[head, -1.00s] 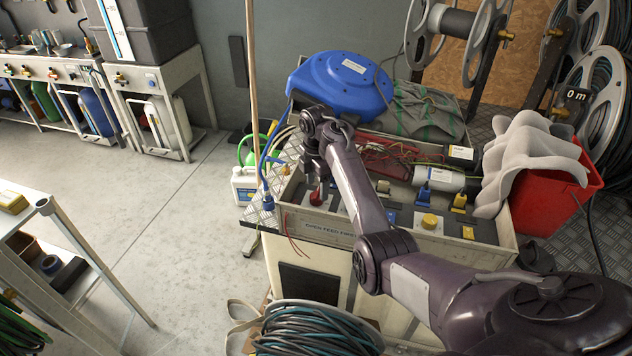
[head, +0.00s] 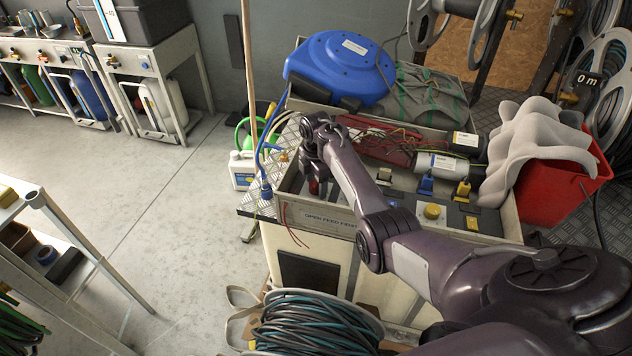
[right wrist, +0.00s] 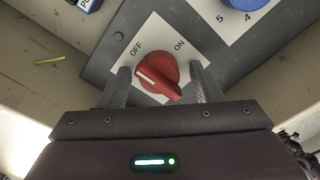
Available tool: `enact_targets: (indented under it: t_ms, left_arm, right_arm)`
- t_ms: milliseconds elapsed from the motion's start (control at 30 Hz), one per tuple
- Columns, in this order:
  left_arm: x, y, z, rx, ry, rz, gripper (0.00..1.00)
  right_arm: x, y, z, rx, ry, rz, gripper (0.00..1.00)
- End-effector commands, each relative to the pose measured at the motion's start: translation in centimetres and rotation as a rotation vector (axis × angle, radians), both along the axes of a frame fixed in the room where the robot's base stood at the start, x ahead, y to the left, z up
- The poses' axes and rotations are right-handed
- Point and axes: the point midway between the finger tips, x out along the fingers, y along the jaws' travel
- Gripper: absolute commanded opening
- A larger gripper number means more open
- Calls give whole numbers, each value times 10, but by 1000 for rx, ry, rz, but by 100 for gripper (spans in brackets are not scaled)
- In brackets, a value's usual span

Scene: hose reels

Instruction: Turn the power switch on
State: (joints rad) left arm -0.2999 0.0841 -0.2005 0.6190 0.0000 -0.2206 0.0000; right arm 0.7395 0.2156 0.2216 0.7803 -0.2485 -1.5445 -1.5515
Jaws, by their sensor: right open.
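The power switch is a red rotary knob (right wrist: 158,76) on a white plate marked OFF at left and ON at right in the right wrist view. Its white line lies on the OFF side, pointing to the left and slightly up. In the head view the knob (head: 314,187) shows as a small red patch under my right gripper (head: 311,172), partly hidden by it. My right gripper (right wrist: 162,88) is open, with one finger on each side of the knob. Gaps show between the fingers and the knob. My left gripper is not in view.
The panel sits in a box-like bench top with a raised rim (head: 318,214). A yellow button (head: 432,212), a blue hose reel (head: 340,68) and a red bin (head: 560,190) are around it. A blue knob (right wrist: 243,3) is near the switch. Thin wires hang over the front rim.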

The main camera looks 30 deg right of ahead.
Motion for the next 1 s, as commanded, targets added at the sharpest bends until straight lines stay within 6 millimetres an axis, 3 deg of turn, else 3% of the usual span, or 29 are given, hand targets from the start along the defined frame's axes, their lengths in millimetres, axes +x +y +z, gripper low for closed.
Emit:
enact_targets:
  t_ms: [133, 500, 767, 1000]
  left_arm:
    - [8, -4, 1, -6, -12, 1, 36]
    - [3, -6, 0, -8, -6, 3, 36]
    - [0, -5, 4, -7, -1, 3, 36]
    - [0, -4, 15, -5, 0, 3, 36]
  right_arm:
    - [0, 0, 0, 0, 0, 0, 59]
    - [0, 0, 1, 0, 0, 0, 14]
    - [0, 0, 2, 0, -1, -33, 14]
    - [1, 0, 4, 0, 0, -162, 14]
